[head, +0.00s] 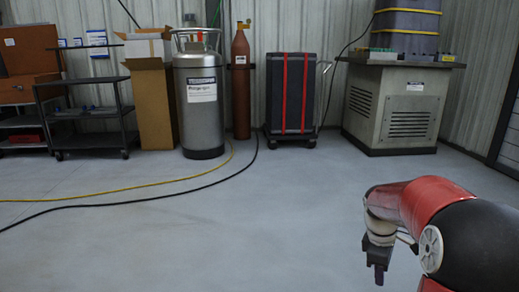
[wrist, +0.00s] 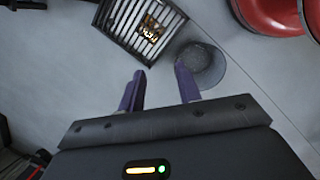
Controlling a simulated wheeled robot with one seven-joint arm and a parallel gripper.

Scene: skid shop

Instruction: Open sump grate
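The sump grate (wrist: 122,25) shows at the top of the wrist view, a dark frame with pale slats set at floor level. Something yellowish and lit (wrist: 150,30) shows at its right part; I cannot tell what it is. A dark round patch (wrist: 202,66) lies on the floor just right of the grate. My gripper (wrist: 157,80) has two purple fingers spread apart with bare floor between them. The grate is beyond the fingertips and apart from them. In the head view my gripper (head: 379,272) hangs low at the right, and the grate is not in view.
Yellow and black hoses (head: 120,194) cross the floor. A steel cylinder (head: 199,110), a black wheeled case with red straps (head: 291,92) and a grey cabinet (head: 395,105) stand along the back wall. Red rounded objects (wrist: 270,12) show at the wrist view's top right. The middle floor is clear.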

